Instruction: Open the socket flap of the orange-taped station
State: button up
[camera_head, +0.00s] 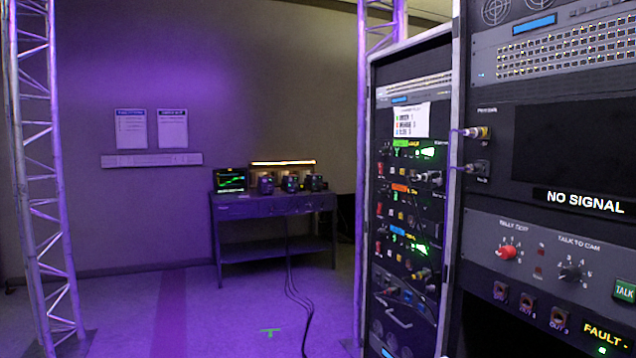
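My gripper is not in view. A black equipment rack (376,128) stands right of centre, with several units stacked in it. One unit has a small orange strip (400,189) on its face, between a unit with a green strip (401,147) above and one with a blue strip (398,231) below. Plugs and cables show on the right part of these units. I cannot tell whether the orange strip is the station's tape. No socket flap can be made out at this size.
A nearer rack (491,214) with a "NO SIGNAL" screen (572,150) fills the right side. A dark table (273,204) with a monitor (230,180) and several small devices stands at the back wall. A truss (50,200) stands left. Cables (292,285) cross the mostly open floor.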

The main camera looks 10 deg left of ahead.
aim_at(431, 228)
jog(key=u, duration=0.25)
jog(key=i, duration=0.85)
jog(key=u, duration=0.8)
jog(key=i, duration=1.15)
jog(key=u, duration=0.25)
